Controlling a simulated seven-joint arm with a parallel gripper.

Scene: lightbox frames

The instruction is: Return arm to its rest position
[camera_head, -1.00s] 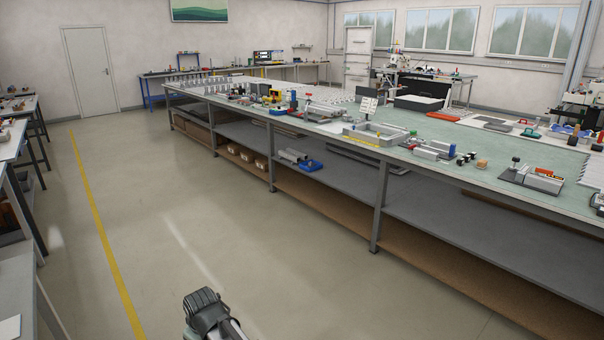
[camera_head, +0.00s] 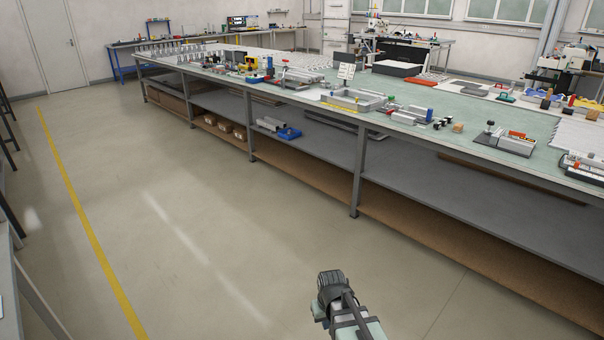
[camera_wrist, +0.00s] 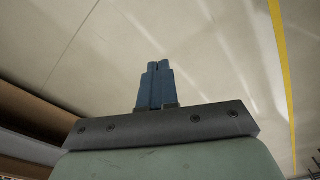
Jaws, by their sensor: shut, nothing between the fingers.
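My gripper shows in the wrist view (camera_wrist: 157,84), its two blue fingers pressed together with nothing between them. Behind the fingers is bare floor. In the head view part of my arm (camera_head: 345,308) rises at the bottom edge, right of centre, over open floor and well in front of the long workbench. The fingertips cannot be made out in the head view.
The long workbench (camera_head: 290,82) with a green top carries many tools, trays and small parts. A yellow line (camera_head: 85,225) crosses the floor at left. The floor (camera_head: 190,240) between is clear.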

